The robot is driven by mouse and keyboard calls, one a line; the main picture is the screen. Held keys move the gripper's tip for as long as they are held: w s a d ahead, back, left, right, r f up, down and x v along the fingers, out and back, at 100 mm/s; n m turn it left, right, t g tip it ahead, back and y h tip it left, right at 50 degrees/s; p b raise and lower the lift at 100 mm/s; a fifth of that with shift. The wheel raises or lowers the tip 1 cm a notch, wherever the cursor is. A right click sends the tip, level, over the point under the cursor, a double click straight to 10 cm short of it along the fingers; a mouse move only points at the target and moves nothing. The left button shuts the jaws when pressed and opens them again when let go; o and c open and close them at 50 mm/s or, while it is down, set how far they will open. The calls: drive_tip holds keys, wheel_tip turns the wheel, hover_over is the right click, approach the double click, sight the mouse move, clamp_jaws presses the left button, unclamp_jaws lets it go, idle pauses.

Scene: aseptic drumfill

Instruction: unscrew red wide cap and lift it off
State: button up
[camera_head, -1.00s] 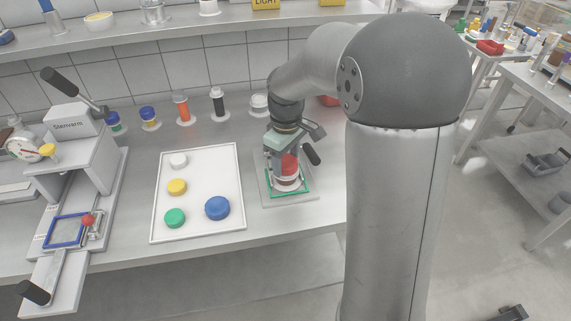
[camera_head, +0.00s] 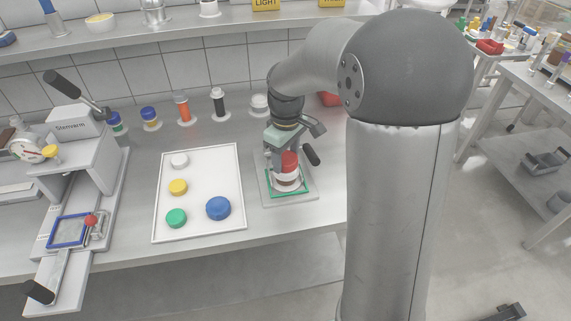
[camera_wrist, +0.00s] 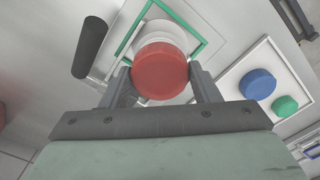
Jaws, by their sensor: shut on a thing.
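The red wide cap (camera_wrist: 161,71) is between the two fingers of my gripper (camera_wrist: 160,78) in the wrist view, with a finger against each side. In the head view the red cap (camera_head: 290,160) shows beneath my wrist, over a white-topped jar (camera_head: 287,182). The jar stands inside a green square frame on a grey base plate (camera_head: 274,199). In the wrist view the jar's white top (camera_wrist: 168,36) shows behind the cap. I cannot tell for sure whether the cap is fully clear of the jar.
A white tray (camera_head: 200,165) left of the jar holds white, yellow, green and blue caps, with bare room between them. A black handle (camera_wrist: 90,47) stands close beside the jar. A press-like device (camera_head: 72,150) is at the far left. Several small bottles line the back.

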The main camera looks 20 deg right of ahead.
sight(285, 158)
drive_tip(key=shift+r+p, duration=1.35)
drive_tip(key=shift+r, duration=0.65)
drive_tip(key=shift+a, duration=0.1)
